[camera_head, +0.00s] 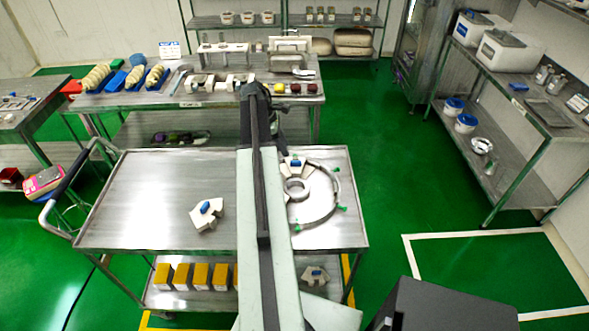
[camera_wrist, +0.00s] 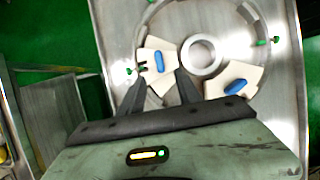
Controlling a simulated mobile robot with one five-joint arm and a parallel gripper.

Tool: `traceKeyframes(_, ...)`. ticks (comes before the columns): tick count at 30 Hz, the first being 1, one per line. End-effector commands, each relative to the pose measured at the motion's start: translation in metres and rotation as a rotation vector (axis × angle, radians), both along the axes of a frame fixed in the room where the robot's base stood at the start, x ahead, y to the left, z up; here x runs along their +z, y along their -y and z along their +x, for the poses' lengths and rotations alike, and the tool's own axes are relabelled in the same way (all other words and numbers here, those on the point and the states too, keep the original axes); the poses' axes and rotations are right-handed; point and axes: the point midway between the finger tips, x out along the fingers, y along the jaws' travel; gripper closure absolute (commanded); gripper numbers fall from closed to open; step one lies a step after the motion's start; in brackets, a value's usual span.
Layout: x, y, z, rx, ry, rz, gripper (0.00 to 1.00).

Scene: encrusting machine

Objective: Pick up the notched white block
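In the wrist view, a white block with a blue top piece (camera_wrist: 158,60) lies at the fingertips of my gripper (camera_wrist: 162,82); its left edge shows a small dark notch. The two dark fingers are apart, with nothing seen clamped between them; the height above the block is unclear. A second white block with a blue piece (camera_wrist: 234,86) lies to the right. In the head view, a white block with a cut-out side (camera_head: 207,214) sits left of my arm on the steel cart. Another white block (camera_head: 294,164) sits inside the ring fixture. My arm hides part of this area.
The ring fixture (camera_head: 336,190), with green knobs, lies on the cart's right part; a round metal collar (camera_wrist: 201,55) is at its centre. The cart top (camera_head: 150,190) is clear at left. Another white block (camera_head: 315,273) and yellow-topped boxes (camera_head: 201,274) are on the lower shelf.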

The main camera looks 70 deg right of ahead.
Motion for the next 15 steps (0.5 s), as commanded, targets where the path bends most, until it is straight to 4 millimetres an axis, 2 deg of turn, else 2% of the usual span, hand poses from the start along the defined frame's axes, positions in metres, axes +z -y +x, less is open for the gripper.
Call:
traceKeyframes(6, -0.026, 0.002, -0.007, -0.002, 0.001, 0.0, 0.6)
traceKeyframes(11, -0.027, 0.003, -0.009, -0.001, 0.002, -0.001, 0.6)
traceKeyframes(15, -0.045, 0.006, -0.017, -0.003, 0.001, -0.001, 0.6)
